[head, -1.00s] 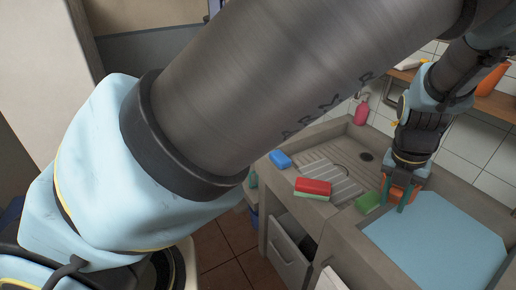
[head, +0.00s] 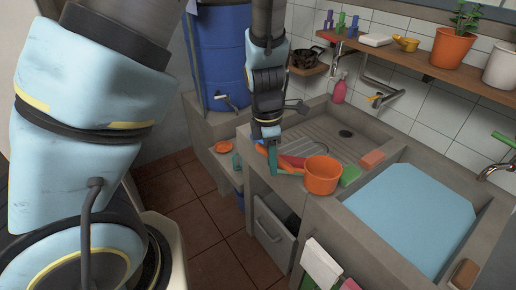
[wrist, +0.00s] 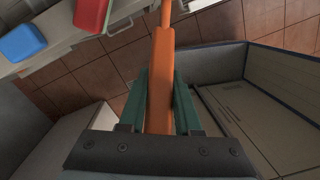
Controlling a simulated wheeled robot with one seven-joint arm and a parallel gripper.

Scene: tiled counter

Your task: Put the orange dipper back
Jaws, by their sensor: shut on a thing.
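The orange dipper (head: 322,176) has a deep round bowl and a long handle. In the head view its bowl shows at the front edge of the counter, and I cannot tell whether it touches. My gripper (head: 272,158) has green fingers pointing down and is shut on the handle, left of the bowl. In the wrist view the orange handle (wrist: 161,85) runs between the fingers of my gripper (wrist: 160,100) and out of the top of the picture. The bowl is out of that view.
A blue-filled basin (head: 412,215) is at the right. A blue barrel (head: 222,55) stands behind my gripper. A wall shelf (head: 430,68) holds pots.

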